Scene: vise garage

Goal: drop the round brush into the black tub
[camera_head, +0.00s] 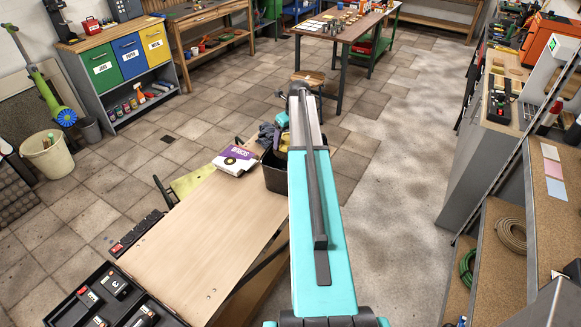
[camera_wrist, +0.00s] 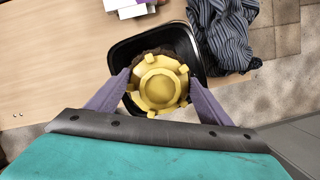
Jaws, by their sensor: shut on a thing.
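The round brush (camera_wrist: 160,87) is yellow with dark brown bristles showing at its far edge. In the wrist view my gripper (camera_wrist: 160,84) is shut on it, one purple-grey finger at each side. The black tub (camera_wrist: 120,52) lies behind and below the brush in that view, which covers much of the tub's opening. I cannot tell the exact height of the brush above it. In the head view the black tub (camera_head: 274,178) stands at the far right end of the wooden table, partly hidden by my arm.
A striped dark cloth (camera_wrist: 224,32) lies by the tub's right side. A white and purple box or book (camera_head: 237,159) lies on the wooden table (camera_head: 205,235) left of the tub. A black tray of tools (camera_head: 92,296) sits at the near left. Tiled floor is open beyond.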

